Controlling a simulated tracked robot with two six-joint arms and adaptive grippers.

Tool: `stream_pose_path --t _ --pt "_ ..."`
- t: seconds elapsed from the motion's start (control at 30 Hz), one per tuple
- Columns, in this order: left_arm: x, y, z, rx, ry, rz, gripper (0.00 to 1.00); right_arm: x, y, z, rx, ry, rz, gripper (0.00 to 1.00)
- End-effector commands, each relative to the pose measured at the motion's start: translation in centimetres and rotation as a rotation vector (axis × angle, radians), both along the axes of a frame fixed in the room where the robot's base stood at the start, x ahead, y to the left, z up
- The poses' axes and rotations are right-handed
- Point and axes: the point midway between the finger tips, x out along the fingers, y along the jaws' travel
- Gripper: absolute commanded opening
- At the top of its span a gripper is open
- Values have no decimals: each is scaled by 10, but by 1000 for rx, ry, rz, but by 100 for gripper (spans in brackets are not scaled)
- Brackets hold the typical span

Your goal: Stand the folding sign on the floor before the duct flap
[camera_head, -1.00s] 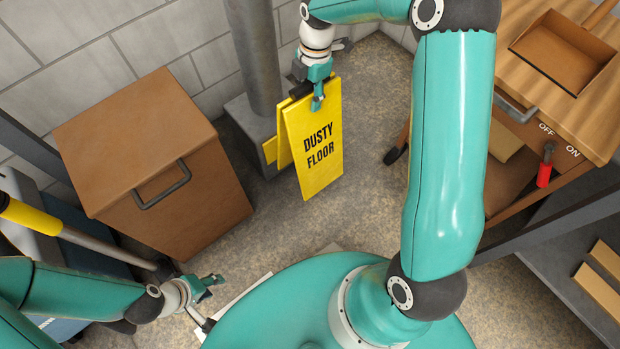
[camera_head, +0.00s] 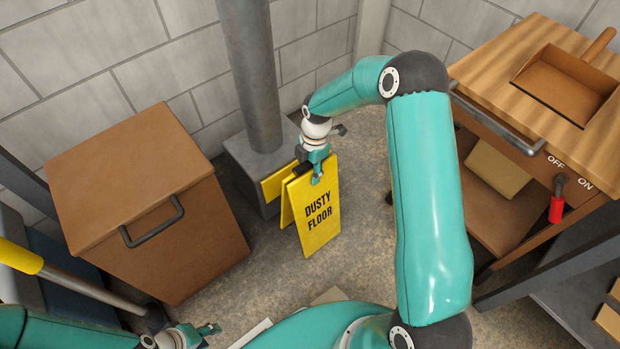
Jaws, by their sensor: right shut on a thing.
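The yellow folding sign (camera_head: 320,222) reads "DUSTY FLOOR" and stands upright, its two panels spread a little. My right gripper (camera_head: 317,178) is shut on its top edge. The sign's lower edge is close to the floor; I cannot tell whether it touches. The grey duct box (camera_head: 240,168) at the foot of the pipe is behind and left of the sign. A yellow panel on its front, seemingly the duct flap (camera_head: 272,187), is partly hidden by the sign. My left gripper (camera_head: 208,331) is low at the bottom left, away from the sign; its jaw state is unclear.
A brown cabinet (camera_head: 150,215) with a dark handle stands left of the duct. A wooden workbench (camera_head: 540,80) with a dustpan (camera_head: 562,78) and a red-handled switch (camera_head: 557,205) is at right. Bare floor (camera_head: 365,215) lies right of the sign.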

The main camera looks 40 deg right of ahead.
Motion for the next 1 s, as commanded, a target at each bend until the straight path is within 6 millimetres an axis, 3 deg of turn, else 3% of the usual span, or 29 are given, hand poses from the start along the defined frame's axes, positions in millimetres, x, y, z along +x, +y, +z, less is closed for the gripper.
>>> stream_pose_path --t 0.2,0.57,0.6,0.7,1.0 --pt "0 0 -10 0 0 0 40 0 0 -32 0 1 -1 0" --pt "0 0 -11 0 0 0 40 1 0 -35 0 -1 0 0" --pt "0 0 -11 0 0 0 40 0 0 -35 0 1 0 51" --pt "0 0 -11 0 0 0 40 0 1 -35 0 1 0 68" --pt "0 0 -10 0 0 0 40 0 1 -34 0 1 1 70"
